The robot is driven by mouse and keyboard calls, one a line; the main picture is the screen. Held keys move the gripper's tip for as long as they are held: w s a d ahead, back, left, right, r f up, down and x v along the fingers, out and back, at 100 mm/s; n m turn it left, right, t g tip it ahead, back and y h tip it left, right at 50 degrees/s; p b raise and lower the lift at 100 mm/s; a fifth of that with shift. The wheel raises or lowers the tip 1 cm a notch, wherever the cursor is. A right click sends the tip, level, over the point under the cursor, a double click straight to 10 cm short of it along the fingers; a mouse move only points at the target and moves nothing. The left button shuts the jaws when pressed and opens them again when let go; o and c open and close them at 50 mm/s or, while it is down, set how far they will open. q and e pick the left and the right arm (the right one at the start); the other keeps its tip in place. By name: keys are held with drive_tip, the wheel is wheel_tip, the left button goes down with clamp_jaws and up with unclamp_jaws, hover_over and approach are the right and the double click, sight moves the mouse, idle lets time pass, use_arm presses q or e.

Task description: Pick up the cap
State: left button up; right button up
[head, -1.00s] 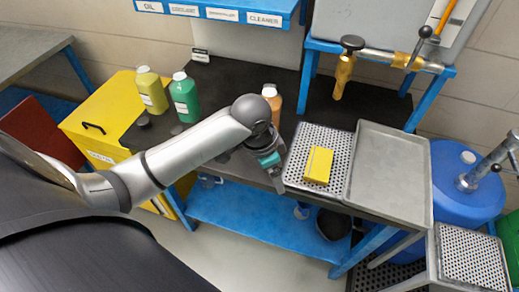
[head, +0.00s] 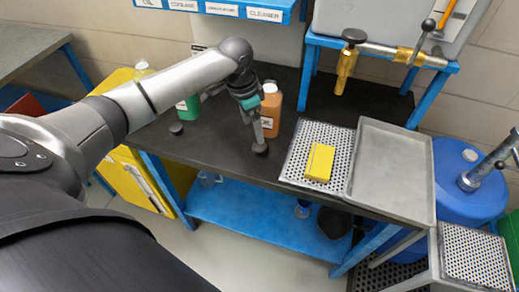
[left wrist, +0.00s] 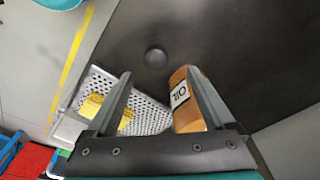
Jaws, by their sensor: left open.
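A small round black cap (head: 260,149) lies on the dark bench top, just below my left gripper in the head view. The left wrist view shows the cap (left wrist: 156,57) as a dark disc on the dark surface, just beyond the fingertips and roughly centred between them. My left gripper (head: 257,131) points down, open and empty; its two spread fingers show in the left wrist view (left wrist: 158,76). Whether a finger touches the cap cannot be told. A second dark cap-like piece (head: 176,128) lies further left on the bench. My right gripper is not in view.
An orange bottle (head: 271,108) labelled OIL stands close beside the left gripper. A green bottle (head: 188,108) is partly hidden behind my arm. A yellow block (head: 319,162) sits on a perforated tray (head: 300,150) to the right, with a grey tray (head: 390,170) beyond.

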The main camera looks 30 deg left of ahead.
sight(259, 146)
use_arm(q)
drive_tip(key=f, duration=0.2)
drive_tip(key=d+f+b, duration=0.1)
drive_tip(key=f, duration=0.4)
drive_tip(key=shift+w+d+f, duration=0.15)
drive_tip(key=shift+w+d, duration=0.05)
drive_tip(key=shift+w, duration=0.15)
clamp_jaws()
idle(0.4)
